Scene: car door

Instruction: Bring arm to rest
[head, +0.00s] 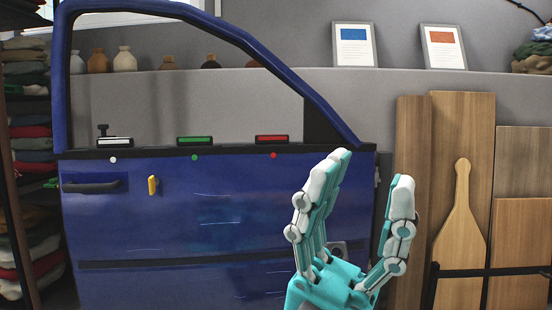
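The door has a black handle (90,187), a yellow tab (153,185), and white (115,142), green (195,140) and red (272,139) switch-like pieces on its ledge. Wooden boards (460,150) lean at the right. Shelves of folded cloth (30,130) stand at the left.

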